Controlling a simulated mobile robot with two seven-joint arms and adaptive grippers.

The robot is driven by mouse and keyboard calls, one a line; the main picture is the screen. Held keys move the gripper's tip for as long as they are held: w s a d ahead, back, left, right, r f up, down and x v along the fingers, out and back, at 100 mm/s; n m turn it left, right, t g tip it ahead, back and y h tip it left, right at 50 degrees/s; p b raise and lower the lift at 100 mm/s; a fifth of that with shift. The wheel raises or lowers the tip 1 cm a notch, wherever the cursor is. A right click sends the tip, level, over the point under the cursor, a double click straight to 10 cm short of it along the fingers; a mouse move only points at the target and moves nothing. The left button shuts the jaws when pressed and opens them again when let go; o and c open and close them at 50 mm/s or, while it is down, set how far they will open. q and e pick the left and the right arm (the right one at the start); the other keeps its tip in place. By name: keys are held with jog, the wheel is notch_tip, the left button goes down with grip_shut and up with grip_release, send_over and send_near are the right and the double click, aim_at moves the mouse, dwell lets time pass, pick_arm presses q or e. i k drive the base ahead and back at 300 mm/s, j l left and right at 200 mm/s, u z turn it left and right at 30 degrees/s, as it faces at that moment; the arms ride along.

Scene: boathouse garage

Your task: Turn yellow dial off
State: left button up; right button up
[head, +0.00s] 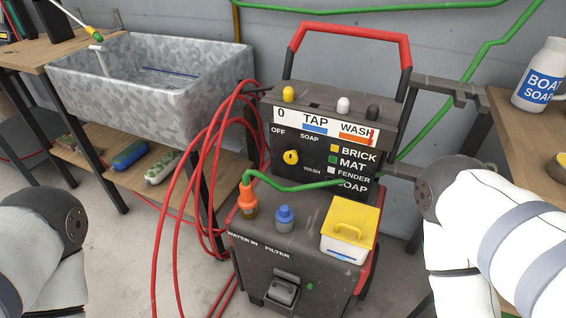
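The yellow dial (290,157) is a small round knob on the dark front panel of the washer machine (315,140). The labels OFF, SOAP and WASH stand around it, with OFF at its upper left. A dark mark shows on the dial, but it is too small to tell which label it points to. My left arm shows at the lower left edge and my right arm at the right, beside the machine. Neither gripper shows in the head view. Nothing visible touches the dial.
Above the panel are a yellow knob (289,94), a white knob (343,104) and a red handle (349,38). A green hose (300,187) crosses below the dial. Red hoses (190,165) hang at left. A yellow-lidded box (350,233) sits lower right.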

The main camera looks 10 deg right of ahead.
aim_at(291, 157)
jog(key=l+u, duration=0.4)
jog(key=i+l+u, duration=0.1)
jog(key=l+u, duration=0.85)
jog(key=l, duration=0.2)
